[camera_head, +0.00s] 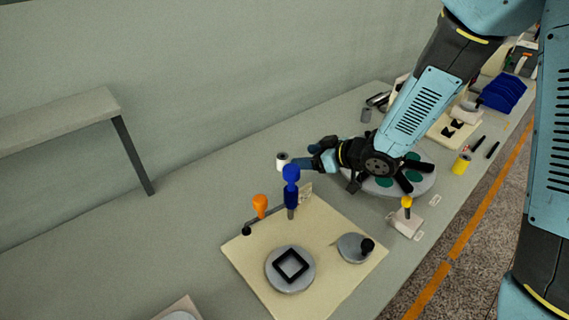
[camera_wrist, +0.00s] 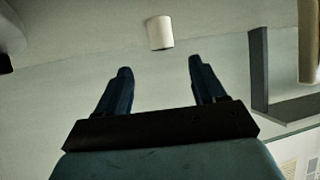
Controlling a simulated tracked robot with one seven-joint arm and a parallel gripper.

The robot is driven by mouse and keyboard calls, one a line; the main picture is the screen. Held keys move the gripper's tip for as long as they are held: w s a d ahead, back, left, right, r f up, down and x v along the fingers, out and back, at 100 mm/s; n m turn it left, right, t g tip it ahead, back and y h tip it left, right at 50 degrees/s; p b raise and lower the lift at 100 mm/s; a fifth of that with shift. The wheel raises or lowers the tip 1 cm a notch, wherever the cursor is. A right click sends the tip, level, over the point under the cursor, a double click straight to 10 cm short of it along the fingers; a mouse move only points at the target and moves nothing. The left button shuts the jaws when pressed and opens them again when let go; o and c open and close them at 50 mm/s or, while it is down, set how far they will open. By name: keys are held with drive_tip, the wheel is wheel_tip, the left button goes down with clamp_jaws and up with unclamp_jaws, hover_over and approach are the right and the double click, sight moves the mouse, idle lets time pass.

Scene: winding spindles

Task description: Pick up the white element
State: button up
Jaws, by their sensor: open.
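The white element (camera_wrist: 160,33) is a small white cylinder. In the wrist view it is at the top middle, just beyond my fingertips and between their lines. In the head view the white element (camera_head: 282,160) shows left of my gripper (camera_head: 313,158), close to its fingers. My gripper also shows in the wrist view (camera_wrist: 157,66), with two dark blue fingers spread apart and nothing between them. The fingers appear apart from the white element. What the white element rests on is partly hidden by the gripper and a blue-handled tool in the head view.
A beige board (camera_head: 335,222) lies in front with a blue-handled tool (camera_head: 291,185), an orange-topped tool (camera_head: 260,205), and a round grey plate with a black square frame (camera_head: 291,264). A grey disc (camera_head: 423,184) with green spots lies under my arm.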

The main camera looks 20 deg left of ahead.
sight(286, 159)
drive_tip(key=x, duration=0.4)
drive_tip(key=shift+a+f, duration=0.2)
drive_tip(key=shift+a, duration=0.05)
drive_tip(key=x, duration=0.4)
drive_tip(key=shift+s+a+f, duration=0.1)
drive_tip(key=shift+s, duration=0.15)
drive_tip(key=shift+w+a+f, duration=0.2)
drive_tip(key=shift+a+f, duration=0.05)
drive_tip(key=shift+a, duration=0.25)
drive_tip(key=c, duration=1.1)
